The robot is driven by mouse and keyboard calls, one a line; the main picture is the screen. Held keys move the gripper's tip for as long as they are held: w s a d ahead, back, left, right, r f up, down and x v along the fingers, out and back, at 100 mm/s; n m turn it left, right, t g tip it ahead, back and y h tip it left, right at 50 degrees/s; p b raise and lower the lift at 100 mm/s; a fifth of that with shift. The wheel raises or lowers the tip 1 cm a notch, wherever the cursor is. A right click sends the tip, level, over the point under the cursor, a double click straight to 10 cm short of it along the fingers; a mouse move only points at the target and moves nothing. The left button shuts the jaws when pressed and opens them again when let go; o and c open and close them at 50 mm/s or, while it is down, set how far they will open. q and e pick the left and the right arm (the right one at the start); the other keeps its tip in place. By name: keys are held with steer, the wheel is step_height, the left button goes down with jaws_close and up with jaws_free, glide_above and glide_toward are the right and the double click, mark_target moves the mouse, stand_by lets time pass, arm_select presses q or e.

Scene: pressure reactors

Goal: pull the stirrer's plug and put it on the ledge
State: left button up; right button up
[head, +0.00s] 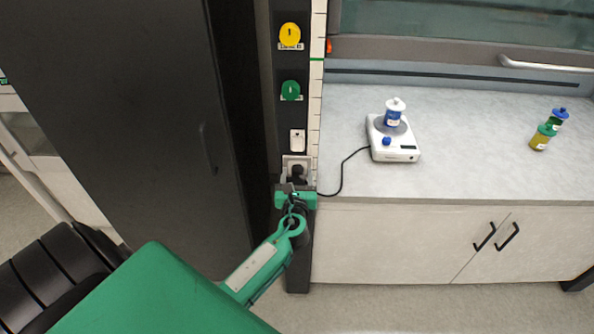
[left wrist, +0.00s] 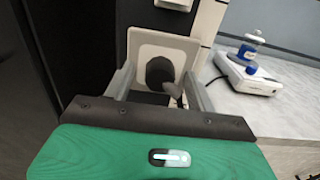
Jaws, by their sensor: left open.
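The stirrer (head: 394,139) is a white hotplate-type unit on the bench, with a blue-and-white bottle (head: 395,112) on its plate. It also shows in the left wrist view (left wrist: 246,76). Its black cord (head: 345,175) runs left to the black plug (head: 297,171), which sits in the wall socket (head: 288,160) on the dark post. In the left wrist view the plug (left wrist: 160,73) stands in front of the pale socket plate (left wrist: 150,48), between my fingers. My left gripper (left wrist: 158,90) is open around the plug, fingers on either side; contact cannot be told. My right gripper is out of view.
The grey bench top (head: 470,170) is mostly clear. Small bottles (head: 541,137) stand at its right. Above the socket are a yellow knob (head: 290,34), a green knob (head: 290,90) and a white switch (head: 297,140). A dark cabinet (head: 120,110) stands close on the left.

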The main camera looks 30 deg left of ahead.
arm_select(q)
jaws_close()
stand_by(0.3)
steer(key=shift+s+d, duration=0.1)
steer(key=shift+p+v, duration=0.55)
steer(key=shift+v, duration=2.35)
